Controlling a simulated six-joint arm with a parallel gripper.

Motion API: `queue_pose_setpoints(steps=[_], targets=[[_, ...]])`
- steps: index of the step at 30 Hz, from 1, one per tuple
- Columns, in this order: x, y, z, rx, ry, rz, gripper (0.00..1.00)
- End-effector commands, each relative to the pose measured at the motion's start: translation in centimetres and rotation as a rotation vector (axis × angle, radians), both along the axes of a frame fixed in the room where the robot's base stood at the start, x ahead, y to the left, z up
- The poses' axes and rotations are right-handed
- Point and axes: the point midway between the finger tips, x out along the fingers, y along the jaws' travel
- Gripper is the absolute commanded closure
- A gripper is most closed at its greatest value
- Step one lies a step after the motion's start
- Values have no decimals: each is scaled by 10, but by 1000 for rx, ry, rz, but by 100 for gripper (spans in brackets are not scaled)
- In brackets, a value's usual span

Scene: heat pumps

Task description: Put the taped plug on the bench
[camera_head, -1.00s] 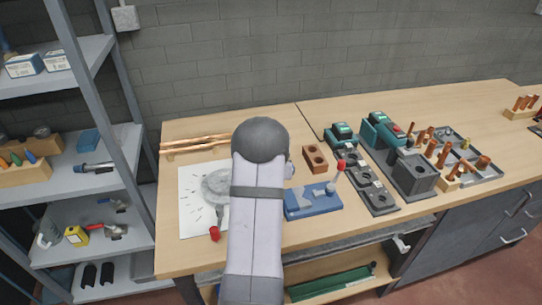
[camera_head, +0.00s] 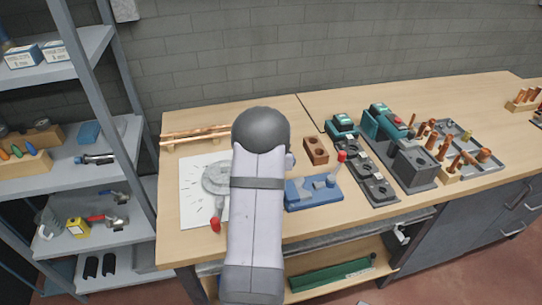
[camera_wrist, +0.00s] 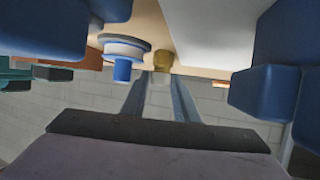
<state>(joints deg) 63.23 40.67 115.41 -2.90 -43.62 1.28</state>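In the wrist view, a small brass-coloured plug (camera_wrist: 162,60) with a pale band under it sits between the tips of two grey fingers. My gripper (camera_wrist: 161,72) appears shut on this plug, with the bench top close beyond it. In the head view my arm hides the gripper and the plug. The wooden bench (camera_head: 245,112) fills the middle of the head view. A white sheet (camera_head: 196,190) with a grey round piece (camera_head: 215,178) lies on it, left of my arm.
A blue fixture (camera_head: 312,190) and a brown block with holes (camera_head: 316,150) are just right of my arm. Teal-topped units (camera_head: 385,125) and a tray of copper fittings (camera_head: 487,172) stand further right. Copper pipes (camera_head: 195,133) lie at the back left. Large blue shapes flank the wrist view.

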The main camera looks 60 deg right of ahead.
Motion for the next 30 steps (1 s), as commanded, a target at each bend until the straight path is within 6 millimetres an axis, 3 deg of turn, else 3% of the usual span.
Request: queue_pose_setpoints(steps=[18,30], targets=[[-40,73,33,-1,0,0,73],[-52,93,43,0,0,0,73]])
